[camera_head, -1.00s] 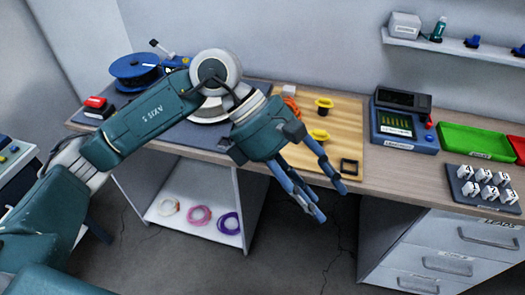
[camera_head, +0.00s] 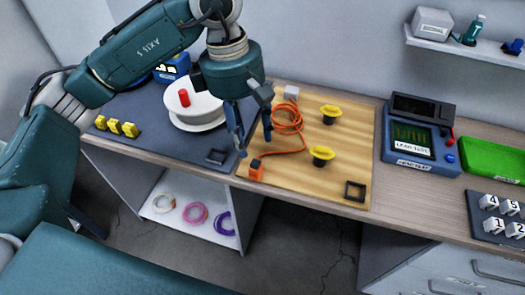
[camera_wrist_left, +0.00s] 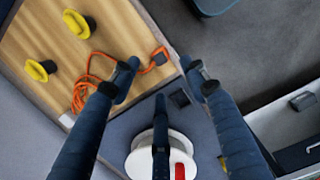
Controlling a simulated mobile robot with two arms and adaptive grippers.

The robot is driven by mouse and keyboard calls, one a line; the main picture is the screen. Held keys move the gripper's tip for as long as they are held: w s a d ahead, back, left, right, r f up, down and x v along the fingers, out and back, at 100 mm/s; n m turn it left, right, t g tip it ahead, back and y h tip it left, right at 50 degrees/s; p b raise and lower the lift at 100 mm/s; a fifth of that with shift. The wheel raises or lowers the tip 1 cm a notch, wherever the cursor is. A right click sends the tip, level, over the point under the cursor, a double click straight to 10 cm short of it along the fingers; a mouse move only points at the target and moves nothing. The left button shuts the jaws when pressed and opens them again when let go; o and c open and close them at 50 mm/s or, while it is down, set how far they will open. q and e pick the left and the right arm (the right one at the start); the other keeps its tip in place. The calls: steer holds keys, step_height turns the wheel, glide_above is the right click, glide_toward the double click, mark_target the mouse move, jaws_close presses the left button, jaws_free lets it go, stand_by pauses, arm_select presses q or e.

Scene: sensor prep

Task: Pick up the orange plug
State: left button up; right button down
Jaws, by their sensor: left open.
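The orange plug (camera_head: 256,170) lies at the front left edge of the wooden board (camera_head: 300,180), on the end of a coiled orange cord (camera_head: 288,121). In the left wrist view the plug (camera_wrist_left: 159,58) shows dark from above, between the fingertips in the picture. My left gripper (camera_head: 255,147) is open and empty, fingers pointing down, above and just behind the plug in the head view. It also shows in the left wrist view (camera_wrist_left: 158,75). I see no contact with the plug. My right gripper is not in view.
Two yellow-and-black caps (camera_head: 321,155) and a dark square frame (camera_head: 355,191) share the board. A white round stand (camera_head: 203,122) with a red cylinder (camera_head: 184,97) is left of the gripper. Yellow blocks (camera_head: 114,126) sit further left; a blue tester (camera_head: 415,150) stands right.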

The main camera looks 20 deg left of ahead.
arm_select(q)
steer(key=shift+w+f, duration=0.2)
steer(key=shift+w, duration=0.1)
glide_above(255, 162)
steer(key=f, duration=0.3)
steer(key=f+p, duration=0.1)
steer(key=shift+s+a+f, duration=0.15)
steer(key=shift+s, duration=0.15)
steer(key=shift+w+f, duration=0.15)
steer(key=shift+f, duration=0.45)
step_height(255, 162, down, 4)
steer(key=shift+r+p, duration=0.2)
steer(key=shift+p, duration=0.75)
steer(key=shift+w+d+f, duration=0.1)
steer(key=shift+d+f, duration=0.15)
steer(key=shift+f, duration=0.3)
jaws_close()
